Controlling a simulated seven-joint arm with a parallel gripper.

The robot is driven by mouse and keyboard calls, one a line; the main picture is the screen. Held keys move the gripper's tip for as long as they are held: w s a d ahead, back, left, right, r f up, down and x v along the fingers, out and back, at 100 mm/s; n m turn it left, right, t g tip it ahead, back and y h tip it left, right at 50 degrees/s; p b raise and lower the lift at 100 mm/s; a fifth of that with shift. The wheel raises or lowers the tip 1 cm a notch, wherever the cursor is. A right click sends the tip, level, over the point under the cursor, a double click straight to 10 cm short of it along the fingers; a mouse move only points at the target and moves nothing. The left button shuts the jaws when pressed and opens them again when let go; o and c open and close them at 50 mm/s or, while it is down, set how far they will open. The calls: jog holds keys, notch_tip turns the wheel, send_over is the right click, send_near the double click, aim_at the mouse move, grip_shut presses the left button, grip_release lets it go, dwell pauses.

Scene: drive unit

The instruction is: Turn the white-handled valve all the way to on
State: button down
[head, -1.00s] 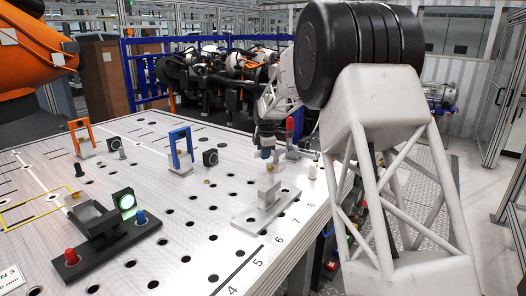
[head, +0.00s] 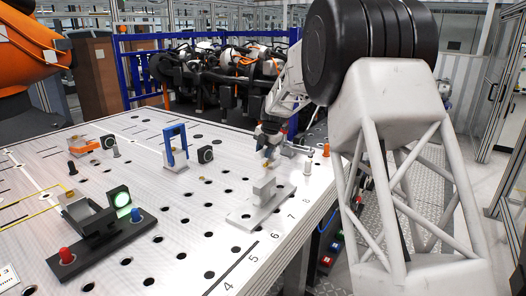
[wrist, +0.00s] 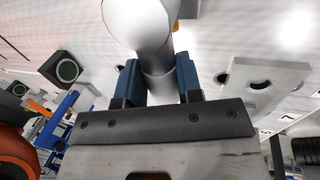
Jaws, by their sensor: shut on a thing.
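My gripper (head: 269,138) is over the far right part of the table in the head view.
A grey bracket (head: 262,205) stands just in front of my gripper. A blue upright handle (head: 166,146) and a black block (head: 205,154) stand to its left. A white peg (head: 308,166) is to its right. A black fixture (head: 112,238) sits front left.

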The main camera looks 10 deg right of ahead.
jog(key=shift+d, duration=0.1)
dwell(0.3)
jog(key=c, duration=0.8)
grip_release()
jog(key=shift+v, duration=3.9)
